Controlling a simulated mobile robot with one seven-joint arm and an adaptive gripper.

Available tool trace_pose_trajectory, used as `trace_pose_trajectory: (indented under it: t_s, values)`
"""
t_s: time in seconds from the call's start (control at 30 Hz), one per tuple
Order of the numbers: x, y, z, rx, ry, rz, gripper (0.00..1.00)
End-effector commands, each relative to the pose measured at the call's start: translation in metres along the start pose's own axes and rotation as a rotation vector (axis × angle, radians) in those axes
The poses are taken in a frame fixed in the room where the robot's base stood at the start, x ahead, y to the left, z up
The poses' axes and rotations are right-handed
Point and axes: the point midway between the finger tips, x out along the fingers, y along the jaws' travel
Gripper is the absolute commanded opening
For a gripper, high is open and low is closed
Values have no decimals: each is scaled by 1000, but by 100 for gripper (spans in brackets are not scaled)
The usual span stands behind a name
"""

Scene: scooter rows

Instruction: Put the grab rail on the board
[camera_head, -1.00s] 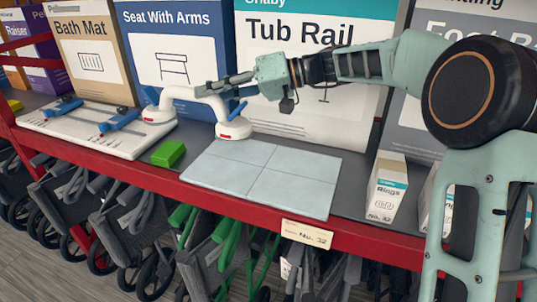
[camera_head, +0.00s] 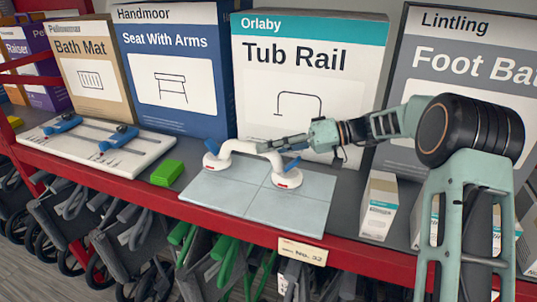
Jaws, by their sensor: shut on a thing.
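The grab rail (camera_head: 240,147) is white, with a round suction foot at each end and blue levers. It is upright over the pale tiled board (camera_head: 235,195), which lies flat on the shelf. The right foot (camera_head: 287,179) is over the board's right half, and the left foot (camera_head: 216,160) is near its back left edge. I cannot tell whether the feet touch the tiles. My gripper (camera_head: 262,147) comes from the right and is shut on the rail's bar near its right bend. The fingertips are small and partly merge with the rail.
A green block (camera_head: 167,173) lies left of the board. A white panel with blue clamps (camera_head: 92,146) lies farther left. Tall boxes, including the Tub Rail box (camera_head: 312,62), stand behind. A small Rings box (camera_head: 379,207) stands right. The red shelf edge (camera_head: 225,222) runs in front.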

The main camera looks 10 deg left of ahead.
Motion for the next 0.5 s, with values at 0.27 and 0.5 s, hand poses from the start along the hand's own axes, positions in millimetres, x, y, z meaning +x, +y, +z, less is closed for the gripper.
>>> trace_pose_trajectory:
  t_s: [0.27,0.5]
  values:
    - [8,15,14,-1,-1,-3,0]
    - [8,16,15,0,0,-3,0]
